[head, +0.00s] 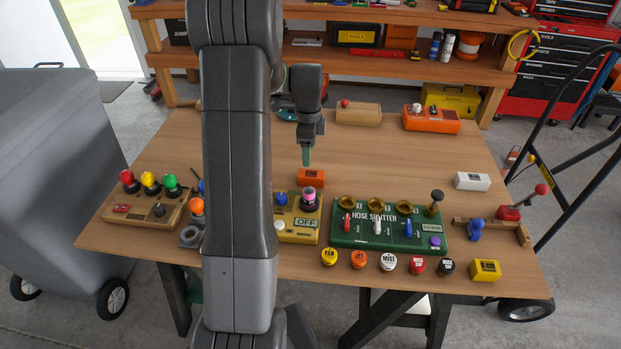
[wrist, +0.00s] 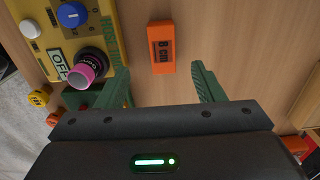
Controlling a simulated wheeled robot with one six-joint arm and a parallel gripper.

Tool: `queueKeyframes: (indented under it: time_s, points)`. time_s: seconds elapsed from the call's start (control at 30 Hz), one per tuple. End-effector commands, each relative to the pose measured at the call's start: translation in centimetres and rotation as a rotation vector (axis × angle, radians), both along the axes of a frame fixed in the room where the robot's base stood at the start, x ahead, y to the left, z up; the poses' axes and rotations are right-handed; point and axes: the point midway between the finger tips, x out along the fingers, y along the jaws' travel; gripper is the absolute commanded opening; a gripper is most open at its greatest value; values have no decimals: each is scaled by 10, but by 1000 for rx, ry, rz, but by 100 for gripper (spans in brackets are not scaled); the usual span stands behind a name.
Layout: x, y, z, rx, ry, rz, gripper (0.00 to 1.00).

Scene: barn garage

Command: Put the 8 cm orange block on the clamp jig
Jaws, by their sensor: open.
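The orange block (head: 311,177) lies on the wooden table just behind the yellow control box. In the wrist view the block (wrist: 161,47), marked "8 cm", lies ahead of and between my finger tips. My gripper (head: 307,160) points down above the block in the head view; in the wrist view its green fingers (wrist: 160,74) are spread apart with nothing between them. What looks like the clamp jig (head: 503,225), a wooden piece with a red-handled clamp and a blue part, is at the table's right side.
A white block (head: 472,181) and yellow block (head: 485,270) lie at the right. Several round buttons line the front edge. The table behind the panel is mostly clear.

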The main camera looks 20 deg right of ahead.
Motion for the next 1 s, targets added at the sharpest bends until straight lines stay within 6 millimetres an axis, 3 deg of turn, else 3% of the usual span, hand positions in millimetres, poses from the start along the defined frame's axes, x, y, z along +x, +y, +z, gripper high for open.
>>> queueKeyframes:
  time_s: [0.1,0.37,0.7,1.0]
  points:
    - [-1,0,-20,2,3,1,62]
    - [0,-1,-38,1,1,2,62]
    - [1,-4,-80,2,3,2,62]
    - [1,-4,-86,0,0,2,62]
